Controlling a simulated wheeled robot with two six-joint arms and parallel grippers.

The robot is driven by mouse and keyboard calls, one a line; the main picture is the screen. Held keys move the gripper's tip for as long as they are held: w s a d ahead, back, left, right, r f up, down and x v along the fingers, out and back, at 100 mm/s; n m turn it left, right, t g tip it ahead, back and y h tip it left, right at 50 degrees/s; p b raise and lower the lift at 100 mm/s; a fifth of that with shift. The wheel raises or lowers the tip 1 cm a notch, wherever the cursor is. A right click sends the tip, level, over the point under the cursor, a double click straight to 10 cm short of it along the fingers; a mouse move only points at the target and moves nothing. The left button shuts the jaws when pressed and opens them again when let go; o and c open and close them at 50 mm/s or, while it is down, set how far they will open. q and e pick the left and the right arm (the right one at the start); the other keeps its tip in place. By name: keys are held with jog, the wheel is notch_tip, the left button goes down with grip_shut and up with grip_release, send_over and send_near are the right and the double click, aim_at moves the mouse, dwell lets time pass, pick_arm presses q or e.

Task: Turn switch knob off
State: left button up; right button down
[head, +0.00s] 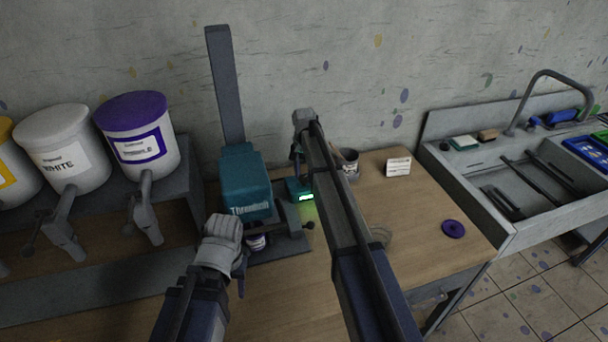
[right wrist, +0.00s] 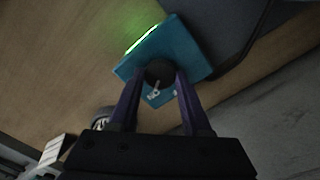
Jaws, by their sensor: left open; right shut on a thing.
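The switch box is a small teal box (head: 299,190) on the table beside the teal machine (head: 247,187), with a lit green display. In the right wrist view the box (right wrist: 180,45) is close up, and its round dark knob (right wrist: 159,72) with a white pointer mark sits between my fingers. My right gripper (right wrist: 160,84) is shut on the knob. In the head view my right gripper (head: 296,160) reaches down to the box, and my arm hides part of it. My left gripper (head: 238,272) is open in front of the machine; its fingers are mostly hidden.
Several paint buckets, including a purple-lidded one (head: 140,135), stand on a shelf at left. A cup (head: 349,163), a white card (head: 398,167) and a purple lid (head: 453,229) are on the table. A sink (head: 480,215) is at right.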

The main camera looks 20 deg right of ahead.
dwell(0.3)
jog(key=n, duration=1.1)
jog(key=shift+n, duration=0.6)
jog(key=shift+c, duration=1.8)
grip_release()
pick_arm(q)
jog(key=shift+r, duration=0.1)
